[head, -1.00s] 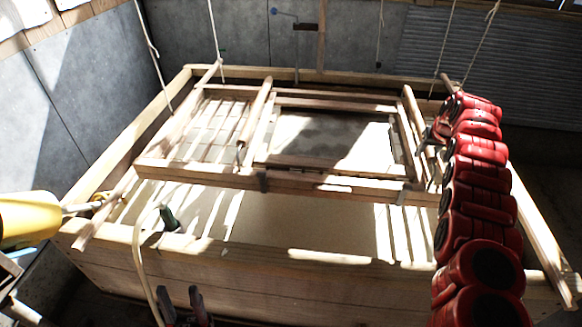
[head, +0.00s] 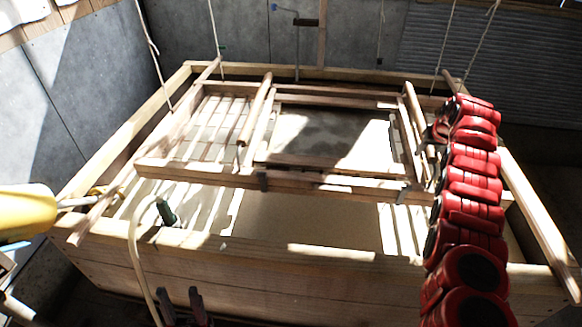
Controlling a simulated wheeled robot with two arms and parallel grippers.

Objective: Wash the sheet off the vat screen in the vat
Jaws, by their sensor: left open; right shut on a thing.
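The wooden vat (head: 300,262) fills the middle of the head view, with pale liquid (head: 310,222) showing along its front. A wooden frame (head: 215,175) lies across the vat, with a rectangular screen (head: 340,130) set in it. The screen is pale with a darker grey patch; I cannot tell where a sheet lies on it. My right gripper (head: 432,138) is at the frame's right side, shut on what appears to be a wooden bar there; its fingertips are mostly hidden. My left gripper (head: 182,298) is open and empty at the bottom, in front of the vat's front wall.
Ropes (head: 473,45) hang from above at the vat's back corners. A pale hose (head: 140,235) with a dark green end (head: 166,212) hangs over the front rim. A yellow object (head: 25,212) juts in at the left. Grey wall panels (head: 190,42) stand behind.

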